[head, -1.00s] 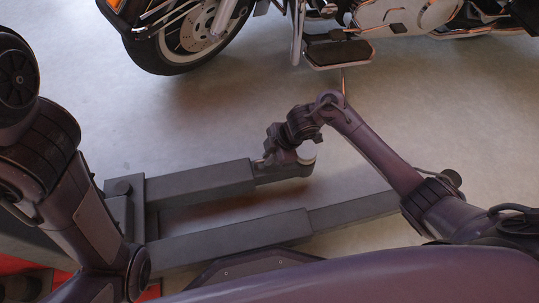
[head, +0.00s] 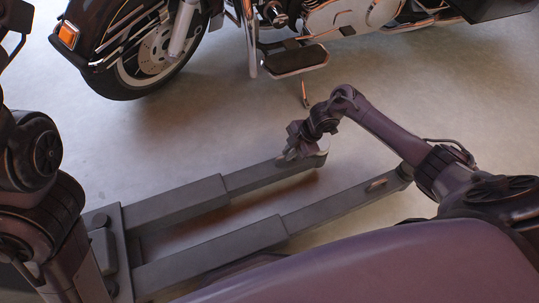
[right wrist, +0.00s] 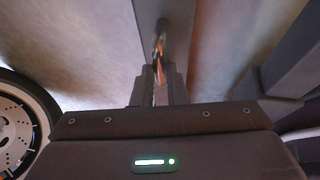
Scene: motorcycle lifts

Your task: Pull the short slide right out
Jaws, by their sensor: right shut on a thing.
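The short slide (head: 262,177) is a dark grey bar that sticks out of the far sleeve (head: 178,205) of a floor lift. A good length of it shows, and its inner end is still inside the sleeve. My right gripper (head: 291,154) is low over the slide's outer end. In the right wrist view my right gripper (right wrist: 158,84) is shut on a thin coppery metal handle (right wrist: 159,48) that stands on the grey slide (right wrist: 166,14). My left arm shows at the left edge, but its gripper is out of view.
A longer slide (head: 340,201) runs from the near sleeve (head: 210,255), roughly parallel, with its own metal handle (head: 377,184). Both sleeves join a dark crosspiece (head: 108,250) at left. A motorcycle (head: 300,40) stands behind.

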